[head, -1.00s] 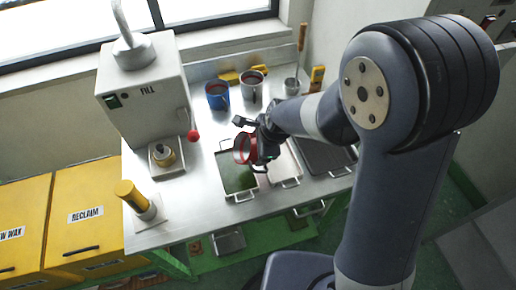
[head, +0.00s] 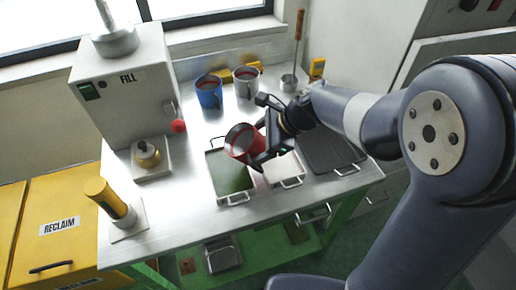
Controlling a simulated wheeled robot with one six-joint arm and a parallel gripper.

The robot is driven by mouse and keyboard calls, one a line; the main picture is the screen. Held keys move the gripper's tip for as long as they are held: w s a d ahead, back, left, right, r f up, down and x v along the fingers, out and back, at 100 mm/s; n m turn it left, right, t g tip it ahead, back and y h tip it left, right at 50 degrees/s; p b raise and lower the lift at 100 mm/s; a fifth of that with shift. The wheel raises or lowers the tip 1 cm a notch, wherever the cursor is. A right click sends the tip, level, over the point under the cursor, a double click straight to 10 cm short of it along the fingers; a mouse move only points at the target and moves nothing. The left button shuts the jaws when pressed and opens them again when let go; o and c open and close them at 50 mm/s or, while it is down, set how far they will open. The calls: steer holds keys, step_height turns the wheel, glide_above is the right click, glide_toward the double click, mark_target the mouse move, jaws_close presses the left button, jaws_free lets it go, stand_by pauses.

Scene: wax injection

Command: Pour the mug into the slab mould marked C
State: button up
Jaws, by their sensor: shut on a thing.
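My gripper (head: 275,132) is shut on a red mug (head: 258,146) and holds it in the air above the bench. The mug is tilted, its mouth facing left and toward the camera, with dark red inside. It is over the right upper part of a green-floored slab mould (head: 231,180) and the gap beside it. A pale slab mould (head: 287,172) lies partly hidden under the gripper. A dark grey slab mould (head: 333,150) lies to the right, partly behind the arm. No letter can be read on any mould. No stream of liquid shows.
A blue mug (head: 209,93), a pale mug (head: 246,83) and a small metal cup (head: 289,83) stand at the back. The FILL machine (head: 130,90) stands left, with a brass weight-like piece (head: 146,155) and a yellow cylinder (head: 107,197) before it.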

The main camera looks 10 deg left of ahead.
steer(key=f+g+y+b, duration=0.1)
steer(key=y+b, duration=0.1)
steer(key=b, duration=0.1)
steer(key=shift+d+f+m+y, duration=0.1)
steer(key=shift+f+m+y, duration=0.05)
steer(key=shift+m+y, duration=0.15)
steer(key=y, duration=0.1)
steer(key=r+g+y+b, duration=0.1)
steer(key=y, duration=0.1)
steer(key=shift+s+a+r+m+g, duration=0.1)
steer(key=shift+s+a+m+g, duration=0.1)
steer(key=shift+a+m+g, duration=0.15)
stand_by(0.8)
